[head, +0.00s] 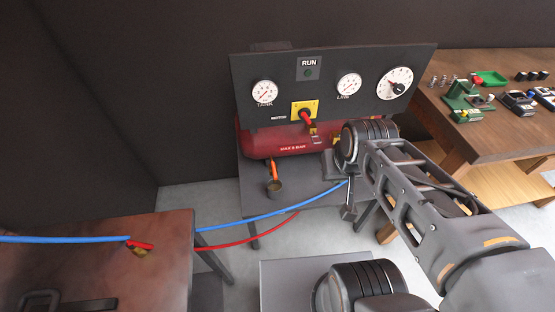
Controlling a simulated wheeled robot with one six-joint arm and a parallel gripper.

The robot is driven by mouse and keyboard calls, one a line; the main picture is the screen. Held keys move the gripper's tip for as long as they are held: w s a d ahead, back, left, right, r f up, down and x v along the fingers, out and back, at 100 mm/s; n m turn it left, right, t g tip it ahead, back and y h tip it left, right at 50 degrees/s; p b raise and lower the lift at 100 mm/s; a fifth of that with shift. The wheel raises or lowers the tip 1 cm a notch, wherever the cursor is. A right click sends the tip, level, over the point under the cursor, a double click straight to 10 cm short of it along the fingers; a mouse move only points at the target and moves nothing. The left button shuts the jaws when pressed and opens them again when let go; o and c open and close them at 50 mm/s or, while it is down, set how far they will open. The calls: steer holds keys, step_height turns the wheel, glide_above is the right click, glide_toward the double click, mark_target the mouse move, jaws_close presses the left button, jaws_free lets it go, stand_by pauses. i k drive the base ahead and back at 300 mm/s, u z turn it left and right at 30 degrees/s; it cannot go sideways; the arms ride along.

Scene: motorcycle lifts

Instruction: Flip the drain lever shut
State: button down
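An orange lever (274,170), which looks like the drain lever, hangs roughly upright under the left part of the red tank (272,143). A small dark cup (274,188) stands on the grey stand just below it. The lever's valve body is too small to make out. My gripper (348,212) is at the end of my arm, to the right of the lever and nearer to me, clear of it. It points downward in front of the stand's right part. Its fingers are small and dark, so their opening cannot be made out.
A dark panel (330,98) with gauges and a red motor switch (305,118) stands above the tank. A blue hose (270,213) and a red hose (250,245) cross the front. A brown bench (100,225) is at left, a wooden table (470,140) at right.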

mark_target(272, 164)
steer(key=i, duration=0.6)
steer(key=u, duration=2.6)
steer(key=k, duration=0.8)
steer(key=z, duration=0.8)
steer(key=i, duration=0.55)
steer(key=z, duration=0.05)
